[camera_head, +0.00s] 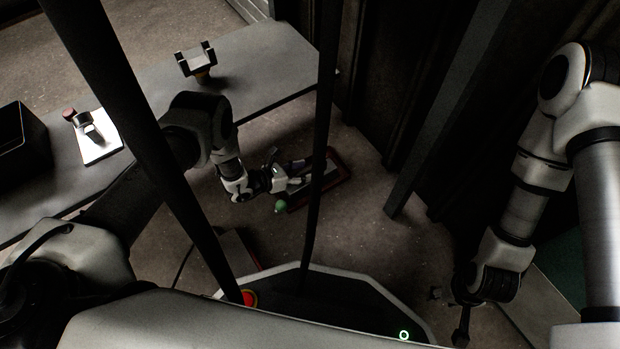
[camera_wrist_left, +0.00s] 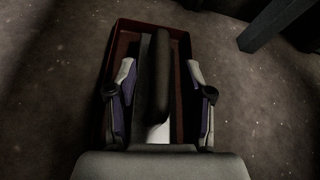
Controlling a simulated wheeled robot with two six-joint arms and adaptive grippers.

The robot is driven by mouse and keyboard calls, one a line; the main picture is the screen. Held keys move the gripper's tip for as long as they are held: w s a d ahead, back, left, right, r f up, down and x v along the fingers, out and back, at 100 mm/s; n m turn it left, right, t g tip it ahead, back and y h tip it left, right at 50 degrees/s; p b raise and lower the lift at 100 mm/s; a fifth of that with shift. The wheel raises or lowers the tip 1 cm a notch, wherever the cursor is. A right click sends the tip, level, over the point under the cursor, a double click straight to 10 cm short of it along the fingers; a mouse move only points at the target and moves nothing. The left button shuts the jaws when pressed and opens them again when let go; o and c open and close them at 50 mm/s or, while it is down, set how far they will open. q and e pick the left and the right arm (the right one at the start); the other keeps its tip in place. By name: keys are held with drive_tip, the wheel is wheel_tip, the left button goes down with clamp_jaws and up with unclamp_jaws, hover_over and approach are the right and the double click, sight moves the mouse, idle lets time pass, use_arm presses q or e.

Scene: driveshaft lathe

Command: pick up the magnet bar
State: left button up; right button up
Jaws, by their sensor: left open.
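A dark rounded bar (camera_wrist_left: 158,75) with a pale metal part below it, which looks like the magnet bar, lies lengthwise over a reddish tray (camera_wrist_left: 123,40) in the left wrist view. My left gripper (camera_wrist_left: 160,82) is open, with one finger on each side of the bar and visible gaps between. In the head view my left gripper (camera_head: 292,177) is low over the floor at the tray (camera_head: 338,178); a dark post and the gripper hide most of the bar there. My right gripper (camera_head: 461,322) hangs at the lower right, away from the tray; its jaw state is unclear.
A grey table (camera_head: 262,62) at the upper left bears a forked stand (camera_head: 196,60), a white plate with a fixture (camera_head: 97,140) and a dark bin (camera_head: 20,140). A small green knob (camera_head: 281,206) shows beside the tray. Dark posts (camera_head: 322,110) cross the view.

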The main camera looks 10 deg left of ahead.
use_arm(q)
drive_tip(key=shift+f+b+x, duration=0.2)
drive_tip(key=shift+b+x, duration=0.1)
drive_tip(key=shift+x, duration=0.9)
drive_tip(key=shift+s+r, duration=0.1)
drive_tip(key=shift+r, duration=0.05)
clamp_jaws()
drive_tip(key=shift+r, duration=0.1)
